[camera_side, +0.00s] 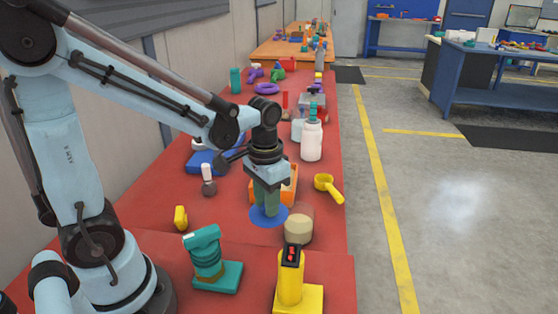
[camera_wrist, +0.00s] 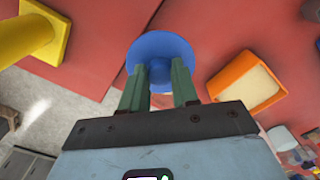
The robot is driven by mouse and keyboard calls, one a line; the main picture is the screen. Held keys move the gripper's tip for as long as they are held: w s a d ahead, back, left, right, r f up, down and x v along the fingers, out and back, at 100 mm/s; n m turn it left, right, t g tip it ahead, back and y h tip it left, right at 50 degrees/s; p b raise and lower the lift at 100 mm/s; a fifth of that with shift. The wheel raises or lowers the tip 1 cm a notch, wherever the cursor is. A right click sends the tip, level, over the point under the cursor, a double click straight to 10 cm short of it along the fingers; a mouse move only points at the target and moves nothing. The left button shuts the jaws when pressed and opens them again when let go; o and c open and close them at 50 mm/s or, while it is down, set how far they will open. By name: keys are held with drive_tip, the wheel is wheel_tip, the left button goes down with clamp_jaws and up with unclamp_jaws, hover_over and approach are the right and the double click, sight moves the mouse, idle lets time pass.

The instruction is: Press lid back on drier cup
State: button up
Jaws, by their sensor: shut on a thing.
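The blue lid (camera_side: 263,217) is a round disc with a small knob, and it also shows in the wrist view (camera_wrist: 160,48). My gripper (camera_side: 268,200) points down and is shut on the lid's knob; its two green fingers (camera_wrist: 160,78) flank the knob. A clear cup with beige contents (camera_side: 299,226) stands open on the red table just right of the lid and nearer the side camera. The lid is beside the cup, not on it. Its exact height above the table is hard to judge.
An orange tray (camera_side: 256,196) lies close behind my gripper. A yellow stand (camera_side: 291,290) and teal clamp-like device (camera_side: 207,262) are in front.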

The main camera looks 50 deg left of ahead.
drive_tip(key=w+r, duration=0.3)
drive_tip(key=w, duration=0.6)
wheel_tip(320, 180, down, 6)
drive_tip(key=shift+f, duration=0.15)
drive_tip(key=shift+a+f, duration=0.1)
drive_tip(key=shift+f, duration=0.05)
idle(2.0)
drive_tip(key=o, duration=1.6)
drive_tip(key=shift+r, duration=3.5)
drive_tip(key=shift+c, duration=0.3)
